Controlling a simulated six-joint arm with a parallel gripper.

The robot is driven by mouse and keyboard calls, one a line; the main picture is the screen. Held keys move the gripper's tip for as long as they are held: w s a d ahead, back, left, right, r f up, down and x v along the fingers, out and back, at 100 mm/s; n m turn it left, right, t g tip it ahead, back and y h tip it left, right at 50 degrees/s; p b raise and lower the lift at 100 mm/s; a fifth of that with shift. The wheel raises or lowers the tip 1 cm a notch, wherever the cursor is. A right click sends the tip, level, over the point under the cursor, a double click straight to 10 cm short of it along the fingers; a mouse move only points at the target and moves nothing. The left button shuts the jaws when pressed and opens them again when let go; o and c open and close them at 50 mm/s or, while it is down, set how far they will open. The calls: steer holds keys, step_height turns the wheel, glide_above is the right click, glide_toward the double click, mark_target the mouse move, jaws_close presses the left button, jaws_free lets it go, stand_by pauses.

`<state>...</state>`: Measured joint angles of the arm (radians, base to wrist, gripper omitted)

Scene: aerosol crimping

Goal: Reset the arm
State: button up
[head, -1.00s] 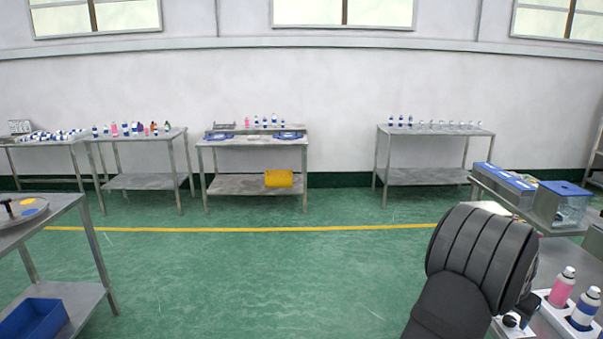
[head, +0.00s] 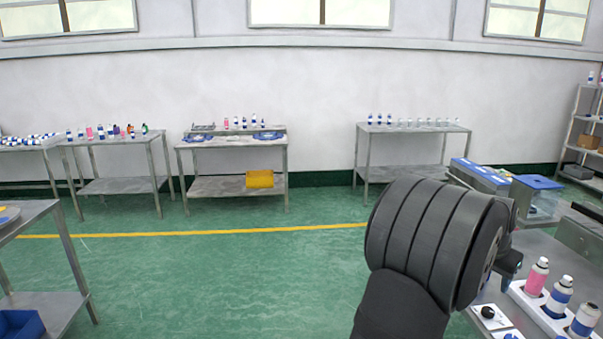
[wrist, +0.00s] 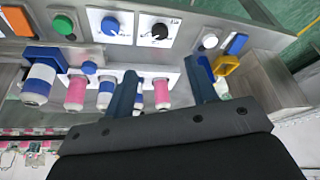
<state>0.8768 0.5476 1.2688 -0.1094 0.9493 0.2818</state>
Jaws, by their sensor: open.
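My gripper (wrist: 160,70) is open in the wrist view, with its two blue fingers apart. Pink (wrist: 162,93) and blue-and-white cans show behind and between the fingers; none is clearly held. In the head view my dark arm fills the lower right and hides most of the gripper. Below and right of it, a pink can (head: 537,277) and blue-and-white cans (head: 559,296) stand upright in a white holder (head: 533,308) on a metal bench.
A control panel with dials (wrist: 116,27) and coloured buttons lies at the top of the wrist view. A blue-lidded clear box (head: 537,195) stands on the bench beyond my arm. Tables with cans (head: 232,142) line the far wall. Green floor between is clear.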

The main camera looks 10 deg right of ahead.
mark_target(489, 311)
steer(key=x, duration=1.3)
steer(key=shift+d+f, duration=0.1)
steer(key=shift+f, duration=0.1)
steer(key=shift+w+d+f, duration=0.1)
steer(key=shift+d+f, duration=0.05)
steer(key=shift+f, duration=0.2)
steer(key=shift+s+d+r+n+t+y, duration=0.1)
steer(key=shift+n+t+y, duration=0.3)
steer(key=shift+n, duration=1)
steer(key=shift+s+n+t+y, duration=0.1)
steer(key=shift+n+t+y, duration=0.25)
steer(key=shift+n, duration=1.05)
steer(key=n, duration=0.2)
steer(key=n+t+y, duration=0.1)
steer(key=n, duration=0.1)
steer(key=shift+s+d+n+y, duration=0.1)
steer(key=shift+d+n+y, duration=0.15)
steer(key=shift+n, duration=0.05)
steer(key=shift+v, duration=1.8)
